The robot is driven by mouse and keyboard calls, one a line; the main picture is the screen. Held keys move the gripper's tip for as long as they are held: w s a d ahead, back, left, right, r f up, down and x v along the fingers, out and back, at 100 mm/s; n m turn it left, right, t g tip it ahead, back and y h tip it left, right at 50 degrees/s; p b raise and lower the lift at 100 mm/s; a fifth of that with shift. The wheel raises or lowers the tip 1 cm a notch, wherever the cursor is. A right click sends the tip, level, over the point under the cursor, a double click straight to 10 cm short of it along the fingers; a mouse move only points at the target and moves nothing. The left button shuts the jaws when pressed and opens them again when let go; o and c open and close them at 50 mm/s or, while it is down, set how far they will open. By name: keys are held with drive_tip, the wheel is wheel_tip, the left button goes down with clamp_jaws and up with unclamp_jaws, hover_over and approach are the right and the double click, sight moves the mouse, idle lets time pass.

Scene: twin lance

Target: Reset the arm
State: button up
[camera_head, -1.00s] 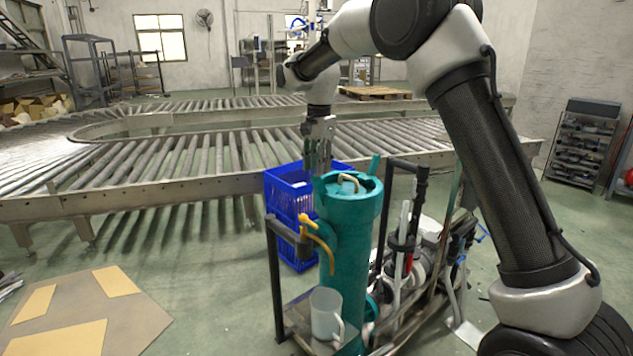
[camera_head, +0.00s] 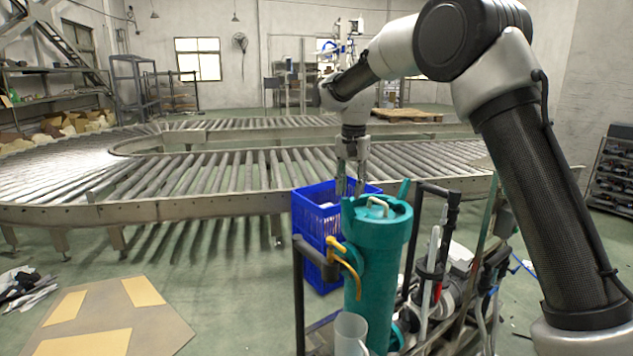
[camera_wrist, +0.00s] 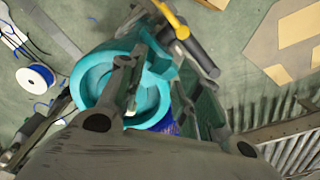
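My gripper (camera_head: 351,184) points straight down at the end of my arm, its two fingers apart with nothing visible between them. In the head view it appears just above and behind the lid of a teal cylinder (camera_head: 377,235); the exact gap cannot be told. In the wrist view the teal cylinder (camera_wrist: 92,84) shows below and partly behind the fingers.
The cylinder stands on a dark cart crowded with upright poles and equipment (camera_head: 440,275). A blue crate (camera_head: 312,220) is behind it. A roller conveyor (camera_head: 200,200) runs across the back. Open floor lies left.

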drive_tip(key=s+d+r+n+t, duration=0.1)
drive_tip(key=s+d, duration=0.7)
drive_tip(key=s, duration=0.5)
drive_tip(key=s+d+r+n+t, duration=0.1)
drive_tip(key=s+d+r+n, duration=0.1)
drive_tip(key=s+d, duration=0.6)
drive_tip(key=s+d+r+n+t, duration=0.2)
drive_tip(key=s+d, duration=0.7)
drive_tip(key=s, duration=0.9)
drive_tip(key=shift+d+r, duration=0.1)
